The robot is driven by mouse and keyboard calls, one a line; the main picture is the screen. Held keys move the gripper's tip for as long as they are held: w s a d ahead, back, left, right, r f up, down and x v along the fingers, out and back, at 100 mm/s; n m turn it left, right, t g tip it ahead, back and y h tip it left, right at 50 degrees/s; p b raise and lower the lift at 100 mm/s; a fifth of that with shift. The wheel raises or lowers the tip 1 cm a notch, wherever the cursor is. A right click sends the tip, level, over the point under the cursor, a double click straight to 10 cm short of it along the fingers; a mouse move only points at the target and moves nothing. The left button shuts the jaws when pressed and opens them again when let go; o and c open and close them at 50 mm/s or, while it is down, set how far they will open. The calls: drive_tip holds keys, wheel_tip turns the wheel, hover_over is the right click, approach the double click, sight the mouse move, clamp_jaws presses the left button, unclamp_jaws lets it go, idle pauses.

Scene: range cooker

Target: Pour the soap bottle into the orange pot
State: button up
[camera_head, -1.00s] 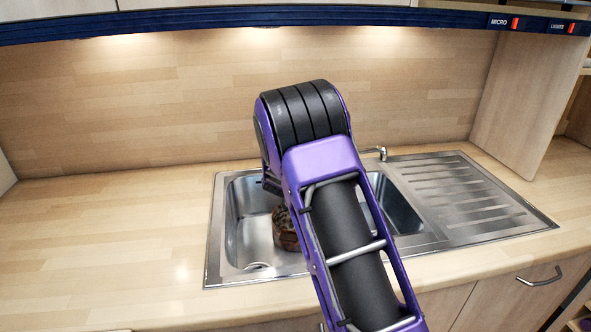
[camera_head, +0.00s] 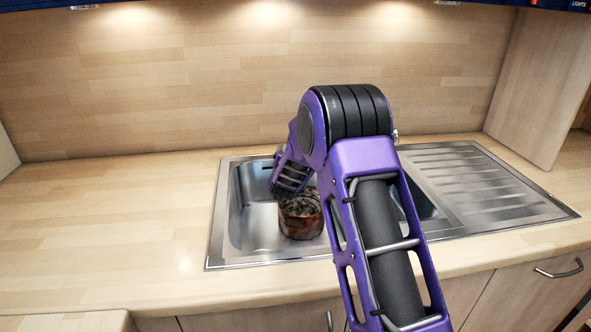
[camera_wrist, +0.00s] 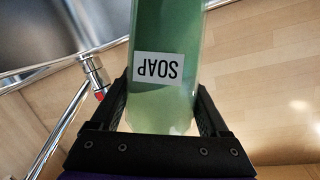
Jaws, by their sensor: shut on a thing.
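The orange pot (camera_head: 301,217), rusty and dark-mottled, sits in the sink basin in the head view, below and beside my forearm. The soap bottle (camera_wrist: 165,45) is green with a white label reading SOAP, which appears upside down in the wrist view. My gripper (camera_wrist: 164,112) is shut on the soap bottle, with one black finger on each side of it. The far end of the bottle runs out of the wrist view. In the head view the gripper and bottle are hidden behind my purple arm.
The steel sink (camera_head: 243,226) is set in a wooden worktop (camera_head: 110,235), with a ribbed drainer (camera_head: 475,183) on its right. The worktop left of the sink is clear. A chrome tap (camera_wrist: 62,127) shows at the left of the wrist view, close to the gripper.

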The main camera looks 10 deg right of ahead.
drive_tip(key=shift+w+a+f+m+b, duration=0.1)
drive_tip(key=shift+w+a+m+b, duration=0.25)
drive_tip(key=shift+b, duration=1.95)
idle(0.4)
drive_tip(key=shift+m+t+b, duration=0.3)
drive_tip(key=shift+m+t, duration=0.05)
drive_tip(key=shift+t, duration=0.15)
drive_tip(key=shift+w+a, duration=0.1)
drive_tip(key=shift+a, duration=0.05)
idle(0.6)
drive_tip(key=shift+w+a+f+m+t, duration=0.15)
drive_tip(key=shift+m+t, duration=0.15)
drive_tip(key=shift+m, duration=0.2)
idle(0.6)
drive_tip(key=shift+w+a+f+m+t, duration=0.2)
drive_tip(key=shift+m+t, duration=0.2)
drive_tip(key=shift+m, duration=0.2)
idle(0.8)
drive_tip(key=shift+w+a+f+m+t, duration=0.15)
drive_tip(key=shift+f+m+t, duration=0.2)
drive_tip(key=shift+m, duration=0.35)
